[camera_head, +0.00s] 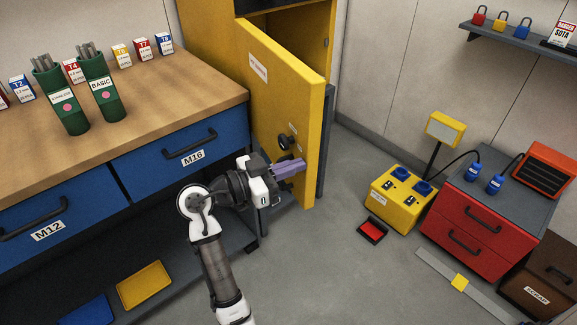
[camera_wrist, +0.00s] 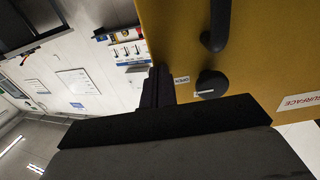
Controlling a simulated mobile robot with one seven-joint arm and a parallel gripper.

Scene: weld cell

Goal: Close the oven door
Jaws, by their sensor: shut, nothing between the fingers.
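The yellow oven (camera_head: 205,28) stands at the back, behind the workbench's end. Its yellow door (camera_head: 278,95) is swung wide open towards me, with a label high up and a black round knob (camera_head: 287,142) low down. The door fills the upper right of the wrist view (camera_wrist: 258,60), where a black knob (camera_wrist: 210,85) and a black handle (camera_wrist: 216,30) show. My gripper (camera_head: 299,166) is shut and empty. It is at the lower part of the door, just below the knob; I cannot tell whether it touches the door.
A workbench (camera_head: 215,85) with blue drawers stands left of the door. A yellow box with blue sockets (camera_head: 397,200), a red pedal (camera_head: 372,231) and a red drawer cabinet (camera_head: 465,218) stand to the right. Grey floor between them and the door is clear.

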